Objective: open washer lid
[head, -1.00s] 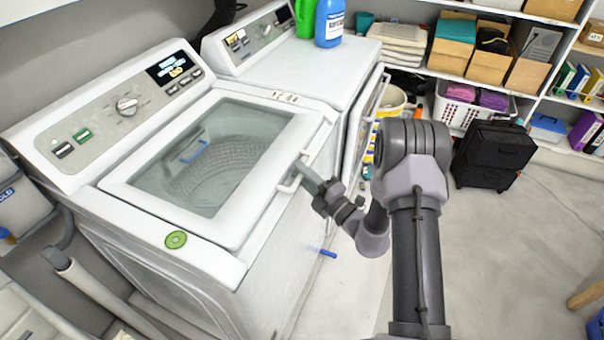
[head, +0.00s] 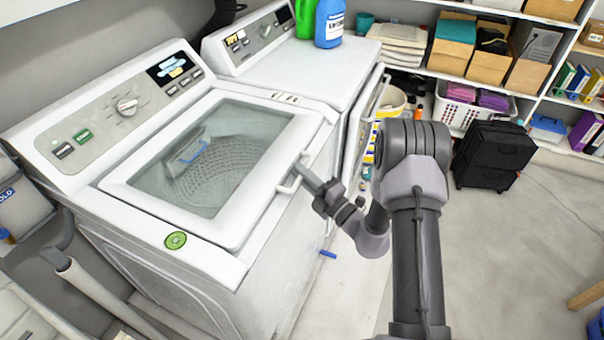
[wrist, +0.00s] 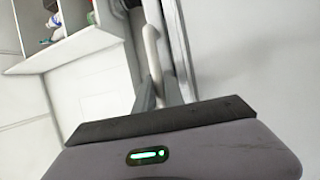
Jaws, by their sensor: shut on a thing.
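The washer (head: 170,225) is white and top-loading, with a dial panel at its back. Its lid (head: 127,187) has a white frame and a glass window, and lies down over the drum. A white handle (head: 290,184) sticks out from the lid's front edge. My gripper (head: 301,166) is at this handle, coming from the right. In the wrist view my gripper (wrist: 160,92) has its fingers around the white handle bar (wrist: 153,55) and is shut on it. The fingertips are small and partly hidden in the head view.
A dryer (head: 310,62) stands beyond the washer, with a blue jug (head: 329,24) on top and its front door (head: 368,112) ajar. The floor at right (head: 510,240) is mostly clear.

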